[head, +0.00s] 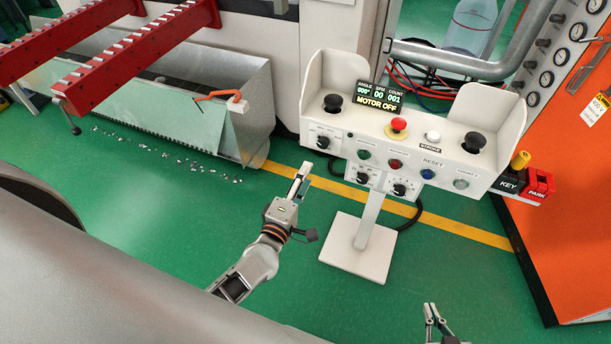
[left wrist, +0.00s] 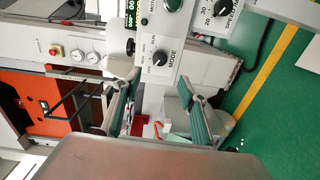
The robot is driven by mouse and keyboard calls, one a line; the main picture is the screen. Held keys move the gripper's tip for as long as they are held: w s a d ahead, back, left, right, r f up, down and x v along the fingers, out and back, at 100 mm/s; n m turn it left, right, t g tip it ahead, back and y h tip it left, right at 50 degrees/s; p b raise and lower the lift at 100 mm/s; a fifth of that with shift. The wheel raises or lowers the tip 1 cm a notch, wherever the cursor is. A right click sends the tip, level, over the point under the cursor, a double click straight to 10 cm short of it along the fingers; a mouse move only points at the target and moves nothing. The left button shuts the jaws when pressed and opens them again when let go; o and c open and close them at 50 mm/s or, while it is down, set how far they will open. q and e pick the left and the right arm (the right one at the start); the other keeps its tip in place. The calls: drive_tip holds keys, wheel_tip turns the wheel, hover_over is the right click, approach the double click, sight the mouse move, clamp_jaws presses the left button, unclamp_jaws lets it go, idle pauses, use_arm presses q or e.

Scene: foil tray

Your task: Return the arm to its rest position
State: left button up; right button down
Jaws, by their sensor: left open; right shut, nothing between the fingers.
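My left arm comes in from the lower left in the head view. Its gripper (head: 304,172) hangs in the air in front of the left end of a white control console (head: 345,143). In the left wrist view, the left gripper (left wrist: 160,105) has its two green-padded fingers apart with nothing between them, and the MODE knob (left wrist: 159,58) shows beyond them. My right gripper (head: 432,313) shows only at its tips at the bottom edge of the head view. Its fingers are shut and empty, below and right of the console's pedestal base (head: 350,257).
The console carries a red emergency button (head: 398,125), knobs, and a display (head: 380,96) reading MOTOR OFF. A metal bin (head: 235,95) with scattered bits before it stands back left. An orange cabinet (head: 565,210) stands right. Green floor (head: 150,215) is open at left.

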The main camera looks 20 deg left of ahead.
use_arm(q)
drive_tip(key=s+f+m+g+h, duration=0.1)
drive_tip(key=s+f+m+g, duration=0.2)
drive_tip(key=s+m, duration=0.6)
drive_tip(key=s+f+m+g+h, duration=0.1)
drive_tip(key=s+f+m+g, duration=0.2)
drive_tip(key=s+f+m, duration=0.5)
drive_tip(key=s+m, duration=0.2)
drive_tip(key=m, duration=0.2)
drive_tip(key=shift+g, duration=0.4)
drive_tip(key=shift+s+a, duration=0.1)
